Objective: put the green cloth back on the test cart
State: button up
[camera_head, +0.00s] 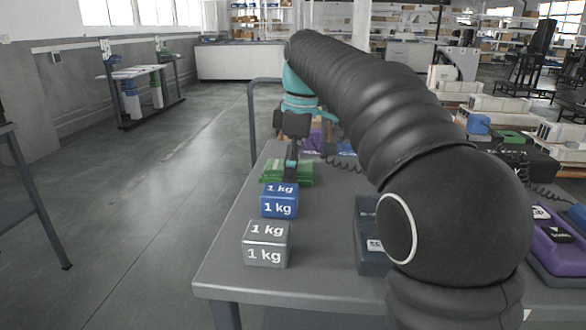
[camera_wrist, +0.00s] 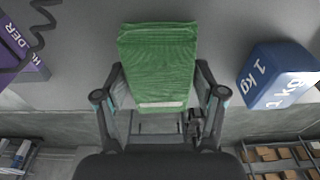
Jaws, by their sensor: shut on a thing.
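The green cloth (camera_head: 303,174) is a folded block at the left side of the grey cart top (camera_head: 222,262), just behind the blue 1 kg weight (camera_head: 279,201). My gripper (camera_head: 292,163) points down at it from above. In the wrist view my gripper (camera_wrist: 160,88) has a finger on each side of the green cloth (camera_wrist: 156,52) and is shut on it. I cannot tell whether the cloth rests on the top or hangs slightly above it. My arm hides much of the cart's right side.
A grey 1 kg weight (camera_head: 266,244) stands in front of the blue one. A dark blue-grey case (camera_head: 369,232) is to the right, partly behind my arm. A purple holder (camera_wrist: 18,50) lies at the wrist view's left. Open floor (camera_head: 150,220) is left of the cart.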

aim_at(299, 165)
jog(key=shift+f, duration=0.15)
jog(key=o, duration=1.2)
notch_tip(299, 165, up, 12)
jog(key=d+p, duration=0.1)
jog(key=p, duration=0.1)
jog(key=shift+s+d+p, duration=0.15)
jog(key=shift+d+p, duration=0.1)
jog(key=shift+p, duration=0.05)
